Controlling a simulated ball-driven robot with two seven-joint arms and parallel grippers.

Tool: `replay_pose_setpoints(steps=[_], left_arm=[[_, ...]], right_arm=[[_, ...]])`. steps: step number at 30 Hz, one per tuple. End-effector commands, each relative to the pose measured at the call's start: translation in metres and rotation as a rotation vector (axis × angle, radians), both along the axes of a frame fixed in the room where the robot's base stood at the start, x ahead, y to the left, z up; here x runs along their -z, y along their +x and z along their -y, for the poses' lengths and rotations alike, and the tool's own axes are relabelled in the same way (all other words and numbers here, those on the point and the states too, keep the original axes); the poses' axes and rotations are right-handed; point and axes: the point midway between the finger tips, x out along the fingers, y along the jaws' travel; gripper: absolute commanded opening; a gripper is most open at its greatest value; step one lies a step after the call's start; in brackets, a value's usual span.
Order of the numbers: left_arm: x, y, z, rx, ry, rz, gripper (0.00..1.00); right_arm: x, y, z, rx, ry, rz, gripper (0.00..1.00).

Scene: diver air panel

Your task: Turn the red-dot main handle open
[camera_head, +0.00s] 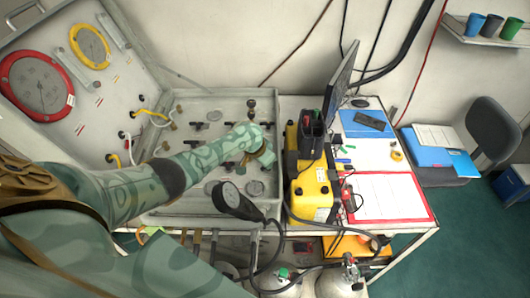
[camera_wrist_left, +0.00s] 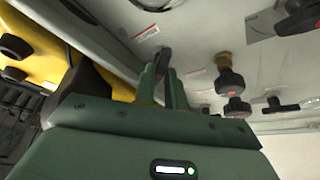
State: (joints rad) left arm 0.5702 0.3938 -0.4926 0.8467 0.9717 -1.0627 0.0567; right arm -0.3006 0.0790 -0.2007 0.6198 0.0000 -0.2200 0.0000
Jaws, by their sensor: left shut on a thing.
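The air panel (camera_head: 215,106) is a pale open case with gauges, knobs and black handles. My left arm reaches across it from the left, and my left gripper (camera_head: 266,157) is at the panel's right side. In the left wrist view, the two green fingers of my left gripper (camera_wrist_left: 162,78) are shut around a black handle (camera_wrist_left: 163,56). The fingers hide most of this handle. I cannot make out a red dot on it, so I cannot tell whether it is the main handle. My right gripper is not in view.
Black round knobs (camera_wrist_left: 232,82) and another black handle (camera_wrist_left: 281,107) sit beside the gripper. A yellow case (camera_head: 315,190) stands close to the panel's right edge. A black hand gauge (camera_head: 236,199) with a hose is in front. The lid holds red-rimmed and yellow-rimmed gauges.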

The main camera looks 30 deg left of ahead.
Motion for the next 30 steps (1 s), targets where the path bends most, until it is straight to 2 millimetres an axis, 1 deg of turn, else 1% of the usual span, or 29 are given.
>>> replay_pose_setpoints(steps=[1, 9, 18, 24, 30], left_arm=[[-0.006, 0.000, 0.002, -0.044, -0.002, 0.000, 0.00], [-0.003, 0.000, 0.005, -0.291, -0.002, -0.001, 0.00], [-0.001, 0.000, 0.008, -0.502, -0.003, -0.001, 0.00], [-0.001, 0.001, 0.009, -0.584, -0.003, 0.000, 0.00], [0.000, 0.001, 0.009, -0.622, -0.002, 0.000, 0.00]], right_arm=[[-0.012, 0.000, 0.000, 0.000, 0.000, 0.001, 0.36], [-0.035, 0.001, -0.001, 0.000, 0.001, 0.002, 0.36], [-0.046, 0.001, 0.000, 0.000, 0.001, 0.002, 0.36], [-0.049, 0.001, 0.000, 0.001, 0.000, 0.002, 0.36], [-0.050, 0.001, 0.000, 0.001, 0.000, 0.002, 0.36]])
